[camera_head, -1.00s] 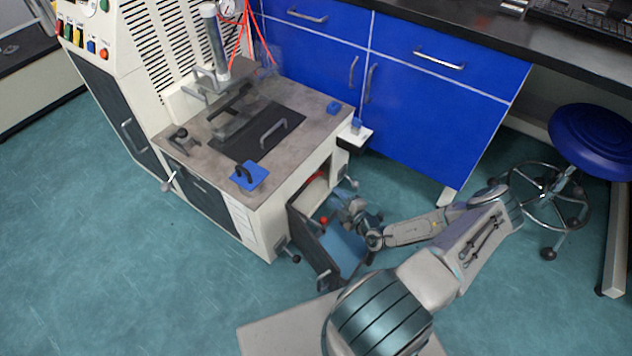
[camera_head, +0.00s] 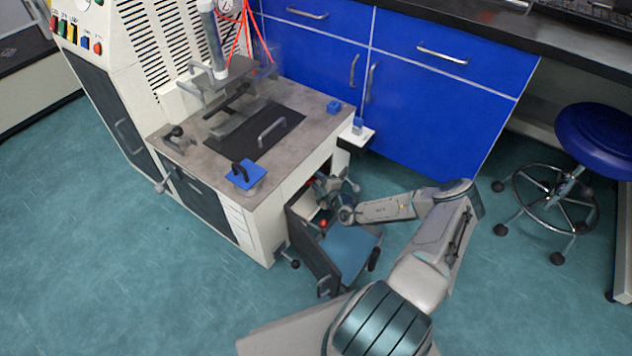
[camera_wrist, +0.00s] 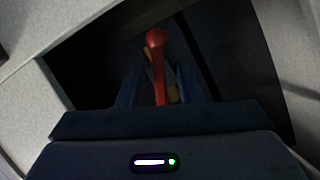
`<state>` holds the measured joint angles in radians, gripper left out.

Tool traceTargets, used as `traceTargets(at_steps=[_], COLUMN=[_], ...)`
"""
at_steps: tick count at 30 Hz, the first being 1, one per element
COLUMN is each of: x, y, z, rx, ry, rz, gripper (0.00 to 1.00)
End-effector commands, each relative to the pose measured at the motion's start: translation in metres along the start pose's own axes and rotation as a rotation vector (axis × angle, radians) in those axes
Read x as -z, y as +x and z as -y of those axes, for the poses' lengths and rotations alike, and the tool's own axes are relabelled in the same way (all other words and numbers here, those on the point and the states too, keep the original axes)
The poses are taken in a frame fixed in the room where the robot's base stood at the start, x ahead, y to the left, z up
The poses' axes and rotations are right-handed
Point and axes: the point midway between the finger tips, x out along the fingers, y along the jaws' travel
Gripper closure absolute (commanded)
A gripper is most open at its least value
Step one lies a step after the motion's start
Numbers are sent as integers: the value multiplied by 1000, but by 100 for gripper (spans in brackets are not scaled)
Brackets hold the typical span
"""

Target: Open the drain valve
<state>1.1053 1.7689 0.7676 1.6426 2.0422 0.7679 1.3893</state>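The drain valve shows as a red lever (camera_wrist: 160,68) with a rounded end, and yellow bits beside it, in the wrist view. The lever stands between the two dark blue fingers of my gripper (camera_wrist: 157,90), which are apart, with gaps on both sides. In the head view my gripper (camera_head: 322,186) reaches into the open lower compartment of the rheometer. A small red part (camera_head: 310,182) shows there beside it; the rest of the valve is hidden by my gripper and the housing.
The compartment's dark door (camera_head: 313,252) hangs open at the front, with a red knob (camera_head: 323,222) near it. A blue panel (camera_head: 350,250) lies below my forearm. Pale walls frame the opening closely in the wrist view. A blue stool (camera_head: 597,130) stands right; the floor at left is clear.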

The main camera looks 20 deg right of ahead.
Motion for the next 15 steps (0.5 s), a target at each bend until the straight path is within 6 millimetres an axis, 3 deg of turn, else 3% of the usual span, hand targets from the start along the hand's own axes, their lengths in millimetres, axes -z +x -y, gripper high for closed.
traceTargets(at_steps=[8, 9, 12, 15], x=[0, 0, 0, 0], y=[2, 2, 2, 2], z=[0, 0, 0, 0], rx=[0, 0, 0, 0], ry=[0, 0, 0, 0], rz=[0, 0, 0, 0], gripper=[67, 70, 98, 100])
